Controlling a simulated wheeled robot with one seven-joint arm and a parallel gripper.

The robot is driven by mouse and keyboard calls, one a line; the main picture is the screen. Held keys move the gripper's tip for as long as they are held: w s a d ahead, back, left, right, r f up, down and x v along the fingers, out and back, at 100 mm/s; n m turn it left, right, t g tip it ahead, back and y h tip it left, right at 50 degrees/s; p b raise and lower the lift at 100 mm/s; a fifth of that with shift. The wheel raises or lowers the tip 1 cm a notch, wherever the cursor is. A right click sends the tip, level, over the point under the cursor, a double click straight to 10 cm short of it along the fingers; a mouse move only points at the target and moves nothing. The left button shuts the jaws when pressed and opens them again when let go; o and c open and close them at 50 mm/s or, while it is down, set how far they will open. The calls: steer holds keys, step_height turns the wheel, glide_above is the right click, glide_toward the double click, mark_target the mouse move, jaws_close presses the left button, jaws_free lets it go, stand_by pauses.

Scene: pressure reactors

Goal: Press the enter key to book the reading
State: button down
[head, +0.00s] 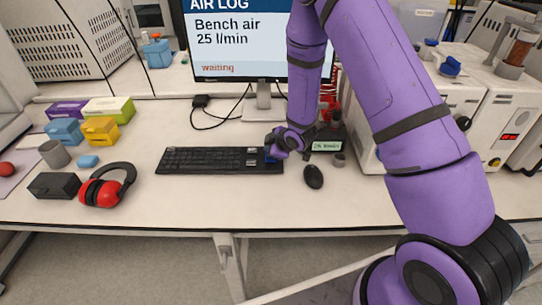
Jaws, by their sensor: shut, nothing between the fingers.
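The black keyboard (205,161) lies flat on the bench below the monitor. My gripper (272,156) is shut and empty, pointing down at the keyboard's right end. Its tip covers some of the keys there, and I cannot tell whether it touches them or which one is the enter key. The monitor (240,54) shows "AIR LOG", "Bench air 25 l/min" and "waiting" in red. A small display box (325,146) with a green readout stands just right of my gripper.
A black mouse (313,176) lies right of the keyboard. Red ear defenders (102,192), a black box (54,186), a grey cup (53,153) and several coloured boxes (100,131) stand at the left. White reactor units (467,97) stand at the right. The bench front is clear.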

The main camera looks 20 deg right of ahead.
steer(key=shift+f, duration=0.1)
steer(key=shift+f, duration=0.3)
steer(key=shift+f, duration=0.35)
stand_by(0.8)
stand_by(0.4)
steer(key=shift+r, duration=0.75)
steer(key=shift+r, duration=2.55)
